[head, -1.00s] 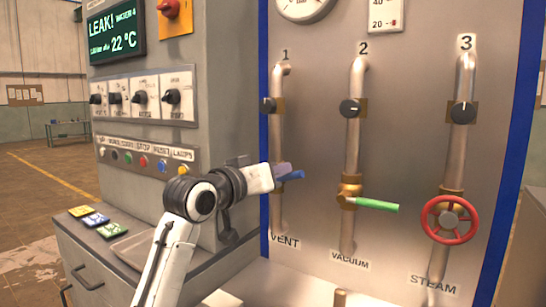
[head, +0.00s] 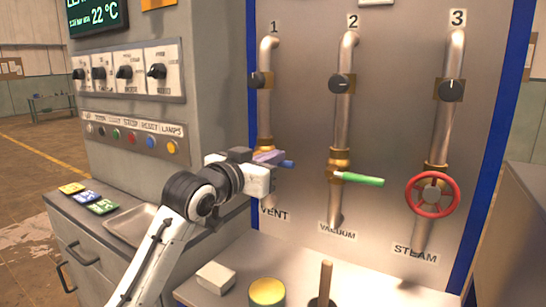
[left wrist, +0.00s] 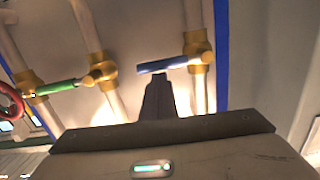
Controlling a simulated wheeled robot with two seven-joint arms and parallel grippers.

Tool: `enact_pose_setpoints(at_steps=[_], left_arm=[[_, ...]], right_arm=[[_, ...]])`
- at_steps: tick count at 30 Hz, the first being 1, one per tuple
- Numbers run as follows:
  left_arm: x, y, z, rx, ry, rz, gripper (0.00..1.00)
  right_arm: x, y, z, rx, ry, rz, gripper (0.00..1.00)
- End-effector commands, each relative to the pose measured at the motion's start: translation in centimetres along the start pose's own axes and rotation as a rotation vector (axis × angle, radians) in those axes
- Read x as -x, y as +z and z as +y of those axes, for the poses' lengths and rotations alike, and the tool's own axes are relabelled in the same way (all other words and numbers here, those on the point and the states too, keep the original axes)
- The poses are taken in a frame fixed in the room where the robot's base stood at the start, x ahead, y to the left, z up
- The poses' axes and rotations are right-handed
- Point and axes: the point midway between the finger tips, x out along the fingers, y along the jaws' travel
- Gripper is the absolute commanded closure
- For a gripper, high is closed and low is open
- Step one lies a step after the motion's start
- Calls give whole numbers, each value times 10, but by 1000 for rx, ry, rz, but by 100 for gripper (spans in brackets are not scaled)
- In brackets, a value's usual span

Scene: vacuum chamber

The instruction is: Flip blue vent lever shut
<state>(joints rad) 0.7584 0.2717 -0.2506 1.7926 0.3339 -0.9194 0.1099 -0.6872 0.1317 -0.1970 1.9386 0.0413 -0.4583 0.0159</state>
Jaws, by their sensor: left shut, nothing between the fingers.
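The blue vent lever (head: 287,163) sticks out to the right from the brass valve on pipe 1 in the head view, crosswise to the pipe. The left wrist view shows the lever (left wrist: 165,65) joined to its brass valve (left wrist: 198,52). My left gripper (head: 266,158) is shut and empty, its fingertips close to the lever and hiding part of it in the head view. In the left wrist view the fingers (left wrist: 158,84) end just beside the lever; I cannot tell whether they touch. My right gripper is not in view.
Pipe 2 carries a green lever (head: 360,180), also crosswise, and pipe 3 a red handwheel (head: 432,194). Black knobs (head: 340,84) sit above. A yellow-topped can (head: 267,291), a pale block (head: 216,277) and an upright rod (head: 325,281) stand on the bench below.

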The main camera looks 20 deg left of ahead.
Motion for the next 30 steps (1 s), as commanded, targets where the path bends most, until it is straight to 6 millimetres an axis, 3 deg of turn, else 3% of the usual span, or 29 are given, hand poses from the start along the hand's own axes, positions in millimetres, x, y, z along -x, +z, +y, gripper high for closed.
enact_pose_setpoints(at_steps=[6,11,20,22,30], left_arm=[[-1,5,0,1,0,-11,100],[0,-2,0,1,1,-11,100],[5,-48,3,-1,10,-3,100],[21,-37,3,-4,9,0,100],[78,-38,3,-3,9,1,100]], right_arm=[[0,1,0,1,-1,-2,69],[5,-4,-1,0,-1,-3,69],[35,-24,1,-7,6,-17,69],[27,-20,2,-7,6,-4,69],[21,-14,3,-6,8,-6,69]])
